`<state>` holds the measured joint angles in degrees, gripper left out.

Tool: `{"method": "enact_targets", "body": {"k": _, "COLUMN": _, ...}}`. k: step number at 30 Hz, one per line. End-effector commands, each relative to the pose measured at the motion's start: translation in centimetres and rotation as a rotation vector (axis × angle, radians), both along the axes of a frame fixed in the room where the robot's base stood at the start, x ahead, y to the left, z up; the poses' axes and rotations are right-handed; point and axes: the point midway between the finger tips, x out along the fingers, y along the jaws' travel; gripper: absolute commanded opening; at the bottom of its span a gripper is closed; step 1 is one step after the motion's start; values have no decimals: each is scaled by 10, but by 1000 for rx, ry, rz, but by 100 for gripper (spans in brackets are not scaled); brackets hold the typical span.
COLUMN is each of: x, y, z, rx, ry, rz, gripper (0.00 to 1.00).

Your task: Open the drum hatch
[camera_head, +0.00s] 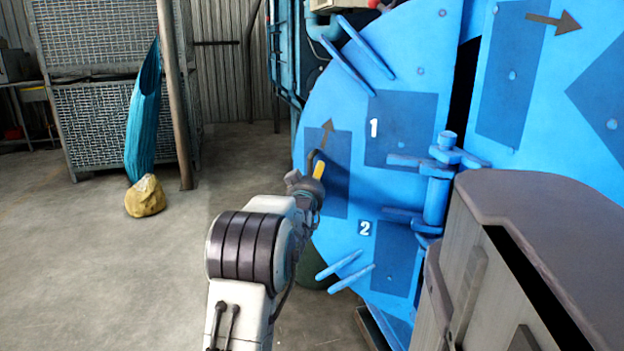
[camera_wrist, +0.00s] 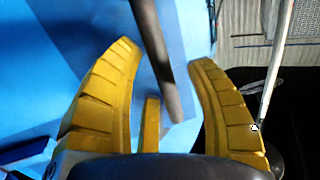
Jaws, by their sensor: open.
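The drum hatch (camera_head: 410,45) is a large round blue door with darker blue panels marked 1 and 2. It stands upright at the right in the head view, and its blue face (camera_wrist: 65,60) fills the left of the wrist view. My gripper (camera_head: 318,170) is at the hatch's left edge. In the wrist view its yellow fingers (camera_wrist: 165,55) are spread open. A dark grey bar (camera_wrist: 152,50), likely the hatch handle, runs between them, with gaps on both sides. In the head view, my gripper partly hides this bar (camera_head: 314,156).
A blue hinge (camera_head: 436,200) is on the hatch's right side. Paired blue bars (camera_head: 366,47) stick out near its top, and others (camera_head: 346,270) near its bottom.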

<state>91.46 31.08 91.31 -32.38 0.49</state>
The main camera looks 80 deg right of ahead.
Motion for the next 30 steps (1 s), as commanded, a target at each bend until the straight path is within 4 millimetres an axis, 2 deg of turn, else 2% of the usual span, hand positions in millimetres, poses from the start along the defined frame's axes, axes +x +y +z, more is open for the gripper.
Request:
{"method": "enact_targets", "body": {"k": 4, "x": 0, "y": 0, "z": 0, "rx": 0, "ry": 0, "rz": 0, "gripper": 50}}
{"method": "enact_targets", "body": {"k": 5, "x": 0, "y": 0, "z": 0, "rx": 0, "ry": 0, "rz": 0, "gripper": 53}}
{"method": "enact_targets", "body": {"k": 23, "x": 0, "y": 0, "z": 0, "rx": 0, "ry": 0, "rz": 0, "gripper": 0}}
{"method": "enact_targets", "body": {"k": 30, "x": 0, "y": 0, "z": 0, "rx": 0, "ry": 0, "rz": -1, "gripper": 0}}
